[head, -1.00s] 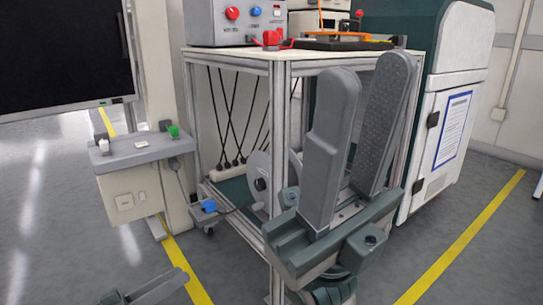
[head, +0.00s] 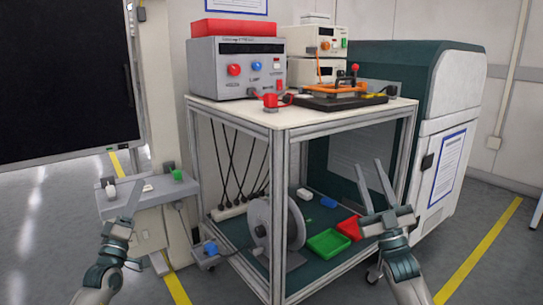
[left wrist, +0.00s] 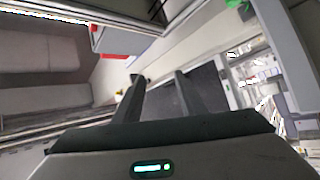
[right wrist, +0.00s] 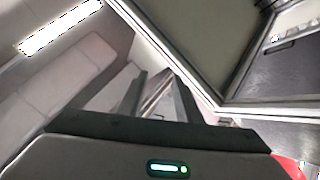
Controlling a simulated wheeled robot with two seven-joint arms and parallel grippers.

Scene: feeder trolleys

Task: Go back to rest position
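My left gripper (head: 122,202) is at the lower left of the head view, pointing up, in front of the small grey side shelf. Its two fingers stand apart with nothing between them, as the left wrist view (left wrist: 155,95) also shows. My right gripper (head: 370,185) is at the lower right of the head view, in front of the trolley's right side. Its fingers are spread and empty, and they show apart in the right wrist view (right wrist: 160,95) too.
A trolley (head: 300,128) stands ahead with a power box (head: 237,72) and an orange-handled fixture (head: 340,90) on top. Its lower shelf holds a reel (head: 275,228), a green tray (head: 328,243) and a red tray (head: 349,227). A cabinet (head: 440,150) stands right, a dark screen (head: 65,85) left.

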